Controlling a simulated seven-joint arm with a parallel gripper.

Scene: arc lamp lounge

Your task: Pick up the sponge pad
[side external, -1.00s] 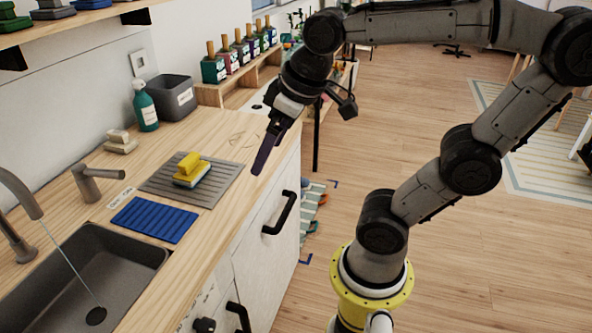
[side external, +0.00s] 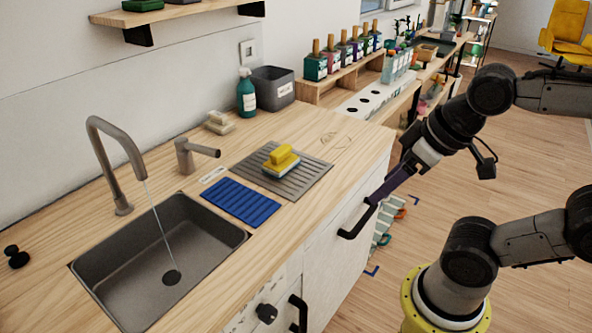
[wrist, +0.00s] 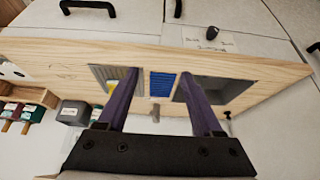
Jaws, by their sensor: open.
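My gripper (side external: 370,200) is open and empty, off the counter's front edge, to the right of the sponge pad in the side view. In the wrist view, its two purple fingers (wrist: 158,78) are spread apart. A yellow part of the sponge pad (wrist: 111,86) shows just left of the left finger, which partly hides it.
A blue ribbed mat (side external: 241,202) and a sink (side external: 150,255) with running water lie left of the grey mat. A tap lever (side external: 195,153), soap bars (side external: 219,122), a spray bottle (side external: 246,97) and a grey bin (side external: 273,90) stand behind. A drawer handle (side external: 357,220) juts out near my gripper.

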